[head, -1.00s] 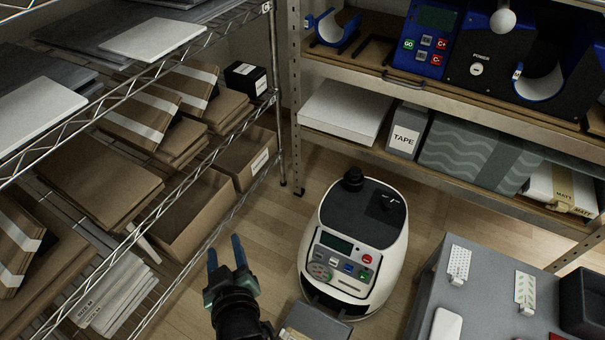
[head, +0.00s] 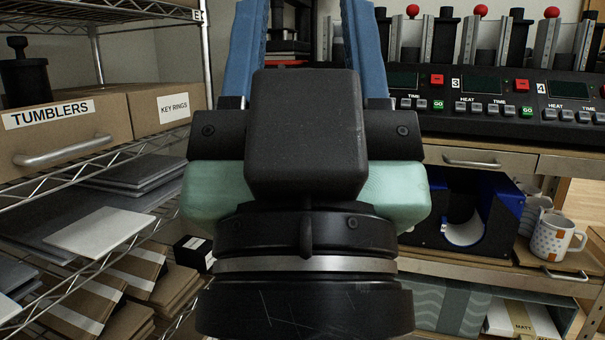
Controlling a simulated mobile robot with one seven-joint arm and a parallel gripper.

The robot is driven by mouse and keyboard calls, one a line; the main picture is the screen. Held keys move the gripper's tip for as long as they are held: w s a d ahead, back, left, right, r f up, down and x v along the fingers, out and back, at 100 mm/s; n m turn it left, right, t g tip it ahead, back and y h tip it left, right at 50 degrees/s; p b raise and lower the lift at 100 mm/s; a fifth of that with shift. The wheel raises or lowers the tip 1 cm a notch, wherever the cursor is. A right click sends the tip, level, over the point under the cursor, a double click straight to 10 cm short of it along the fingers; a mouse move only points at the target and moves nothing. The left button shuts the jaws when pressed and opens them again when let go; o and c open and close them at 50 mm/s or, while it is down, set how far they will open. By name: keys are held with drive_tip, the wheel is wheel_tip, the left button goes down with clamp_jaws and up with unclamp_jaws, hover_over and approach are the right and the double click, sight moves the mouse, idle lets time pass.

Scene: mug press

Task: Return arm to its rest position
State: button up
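My gripper (head: 305,50) fills the middle of the head view, close to the camera and pointing up, with its wrist below. Its two blue fingers stand well apart, with nothing between them. The fingertips are cut off by the top edge of the picture. The gripper body hides the middle of the scene behind it.
A wire rack on the left holds a TUMBLERS box (head: 65,130), a KEY RINGS box (head: 165,112) and flat packages. On the right, a row of mug presses (head: 500,95) stands above a blue-and-black press (head: 465,210) and mugs (head: 552,240).

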wheel_tip(320, 180, up, 33)
drive_tip(key=p, duration=3.1)
drive_tip(key=shift+a+r, duration=0.15)
drive_tip(key=shift+r, duration=0.05)
